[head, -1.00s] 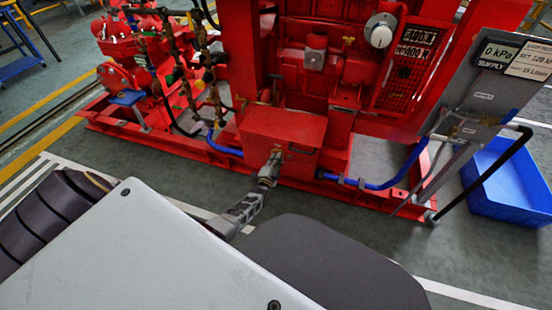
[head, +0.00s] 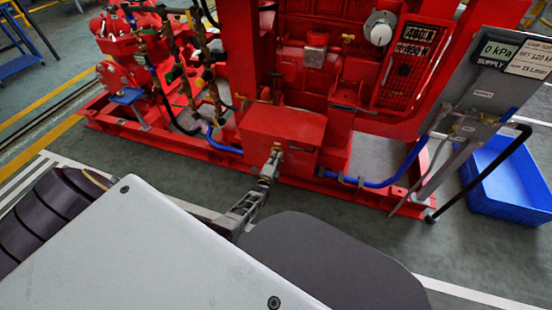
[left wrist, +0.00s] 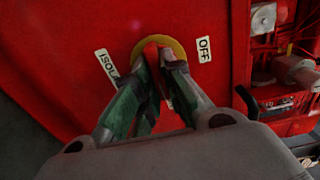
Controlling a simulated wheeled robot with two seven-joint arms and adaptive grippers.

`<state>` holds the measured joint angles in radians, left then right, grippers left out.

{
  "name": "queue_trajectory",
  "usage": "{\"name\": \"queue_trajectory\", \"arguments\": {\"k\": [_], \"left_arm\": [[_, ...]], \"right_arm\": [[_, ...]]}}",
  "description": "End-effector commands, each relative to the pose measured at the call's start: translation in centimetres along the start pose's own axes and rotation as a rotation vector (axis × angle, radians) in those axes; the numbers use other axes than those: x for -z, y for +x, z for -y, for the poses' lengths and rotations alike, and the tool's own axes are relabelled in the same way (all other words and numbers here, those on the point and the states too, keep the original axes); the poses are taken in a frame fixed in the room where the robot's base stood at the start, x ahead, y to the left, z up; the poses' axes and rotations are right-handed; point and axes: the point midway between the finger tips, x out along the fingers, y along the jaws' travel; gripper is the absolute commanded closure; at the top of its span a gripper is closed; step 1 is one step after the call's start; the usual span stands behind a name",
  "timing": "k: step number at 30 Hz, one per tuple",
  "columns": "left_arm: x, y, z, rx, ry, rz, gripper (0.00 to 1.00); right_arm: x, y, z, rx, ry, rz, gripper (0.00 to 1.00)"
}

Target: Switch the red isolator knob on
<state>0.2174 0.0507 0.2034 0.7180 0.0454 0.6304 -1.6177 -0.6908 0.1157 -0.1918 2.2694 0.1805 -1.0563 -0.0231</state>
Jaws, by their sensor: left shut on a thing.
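The red isolator knob (left wrist: 151,52) sits on a round yellow disc (left wrist: 178,48) on the red box face in the left wrist view. My left gripper (left wrist: 158,62) is shut on the knob, with one finger on each side of it. The fingers hide part of the knob and disc. A white "OFF" label (left wrist: 204,49) is right of the disc, and a partly hidden "ISOL..." label (left wrist: 106,66) is to its left. In the head view my left gripper (head: 277,152) reaches the front of the red box (head: 284,127); the knob is too small to make out there.
The box stands on the red pumpset's base frame (head: 180,145). Blue hoses (head: 375,183) run beside it. At the right are a grey panel (head: 480,95) with gauge labels and a blue crate (head: 510,205).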

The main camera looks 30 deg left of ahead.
Motion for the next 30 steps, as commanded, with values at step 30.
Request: {"name": "queue_trajectory", "arguments": {"k": [30], "left_arm": [[0.03, -0.95, -0.10, -0.001, 0.000, -0.001, 0.68]], "right_arm": [[-0.12, -0.02, 0.06, 0.001, -0.001, 0.002, 1.00]]}}
